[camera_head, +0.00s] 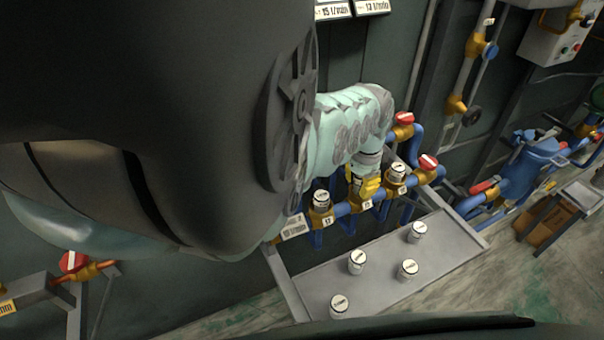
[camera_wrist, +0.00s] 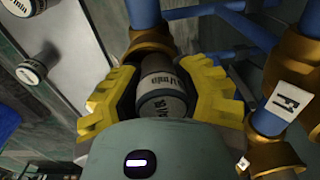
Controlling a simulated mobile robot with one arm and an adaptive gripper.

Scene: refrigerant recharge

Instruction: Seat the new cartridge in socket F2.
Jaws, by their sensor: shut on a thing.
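My gripper (camera_head: 367,186) has yellow fingers and is at the middle position of the blue pipe manifold (camera_head: 345,209). In the wrist view its fingers (camera_wrist: 162,85) are shut on a dark and white banded cartridge (camera_wrist: 163,104), whose label is turned and partly readable as l/min. In the head view my gripper hides this cartridge and most of the middle socket, so I cannot tell whether it is seated. Capped cartridges stand in the sockets to the left (camera_head: 321,201) and right (camera_head: 397,173). The socket tags are too small to read surely.
Red-handled valves (camera_head: 403,119) and blue pipes stand close at the right. In the wrist view, brass fittings (camera_wrist: 275,157) crowd the gripper's right side.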

